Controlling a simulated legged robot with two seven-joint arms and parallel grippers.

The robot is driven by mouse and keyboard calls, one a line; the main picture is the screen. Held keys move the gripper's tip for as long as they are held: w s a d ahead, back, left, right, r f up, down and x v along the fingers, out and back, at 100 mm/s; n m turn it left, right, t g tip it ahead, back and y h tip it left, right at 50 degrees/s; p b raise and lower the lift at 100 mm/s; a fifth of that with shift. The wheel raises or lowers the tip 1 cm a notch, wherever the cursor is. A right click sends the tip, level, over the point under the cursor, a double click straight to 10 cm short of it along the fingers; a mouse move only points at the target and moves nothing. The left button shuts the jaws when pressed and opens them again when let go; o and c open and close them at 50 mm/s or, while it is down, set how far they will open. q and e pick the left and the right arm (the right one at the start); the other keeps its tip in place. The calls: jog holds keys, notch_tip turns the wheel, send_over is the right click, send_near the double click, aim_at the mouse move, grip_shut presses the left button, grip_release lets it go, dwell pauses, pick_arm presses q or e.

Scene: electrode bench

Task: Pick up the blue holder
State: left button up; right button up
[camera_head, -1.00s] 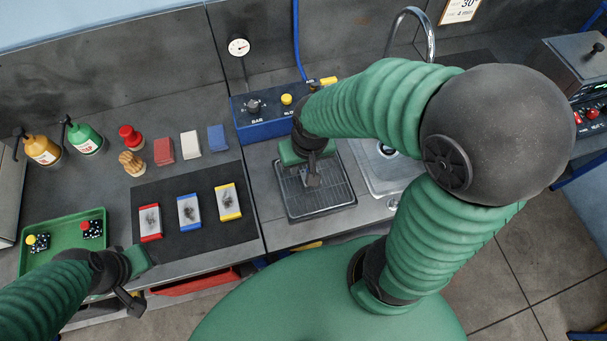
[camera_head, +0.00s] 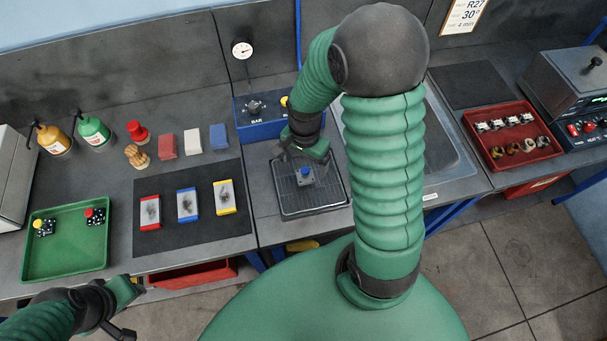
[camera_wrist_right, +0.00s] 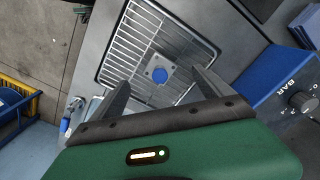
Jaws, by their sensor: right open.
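The blue holder (camera_head: 305,174) is a small grey block with a blue knob on top. It sits on the wire rack of a dark tray (camera_head: 325,207). In the right wrist view the holder (camera_wrist_right: 159,75) lies on the rack beyond my fingertips, between their lines. My right gripper (camera_head: 300,160) is open and empty, just behind the holder and apart from it; its two fingers (camera_wrist_right: 160,90) are spread in the wrist view. My left gripper (camera_head: 130,312) is at the lower left, off the bench's front edge, far from the holder; its finger opening is unclear.
A blue BAR control box (camera_head: 252,128) stands right behind the rack. A sink (camera_head: 440,150) lies to the right, partly behind my right arm. A dark mat (camera_head: 190,240) with several coloured-edged plates is on the left, beside a green tray (camera_head: 65,265).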

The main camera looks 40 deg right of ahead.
aim_at(306, 170)
jog(key=f, duration=0.4)
jog(key=shift+d+f+p, duration=0.3)
jog(key=shift+w+f, duration=0.15)
jog(key=shift+f, duration=0.25)
jog(key=shift+a+r, duration=0.1)
jog(key=shift+a, duration=0.1)
jog(key=shift+c, duration=0.9)
jog(key=shift+a+r, duration=0.1)
jog(key=c, duration=0.5)
grip_shut()
